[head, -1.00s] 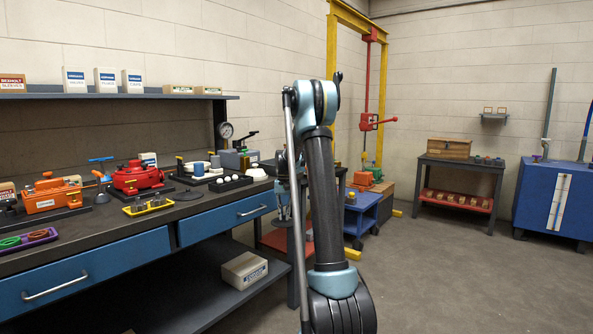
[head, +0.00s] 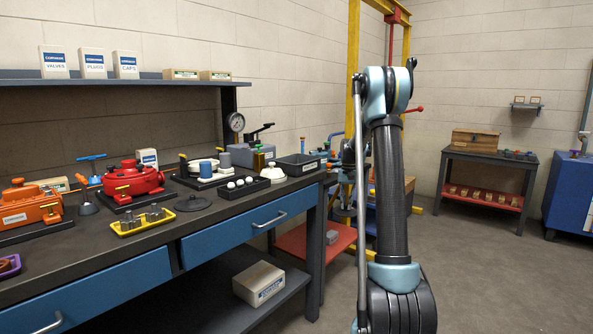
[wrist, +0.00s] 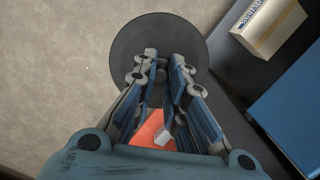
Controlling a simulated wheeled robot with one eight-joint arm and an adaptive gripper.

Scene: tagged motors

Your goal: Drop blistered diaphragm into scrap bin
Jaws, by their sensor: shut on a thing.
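In the wrist view a wide, dark, round disc (wrist: 160,25) lies at my gripper's fingertips (wrist: 162,62). It appears to be the diaphragm, held between the shut fingers; no blister can be made out. In the head view my arm hides most of the gripper, and the disc cannot be made out there. I cannot pick out a scrap bin for certain.
The bench (head: 150,240) carries a red pump (head: 131,180), an orange unit (head: 27,206) and a yellow tray (head: 142,226). A carton (head: 259,284) sits on its lower shelf. A red shelf (head: 300,243) lies beyond it. A side table (head: 487,165) stands farther back; floor at right is clear.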

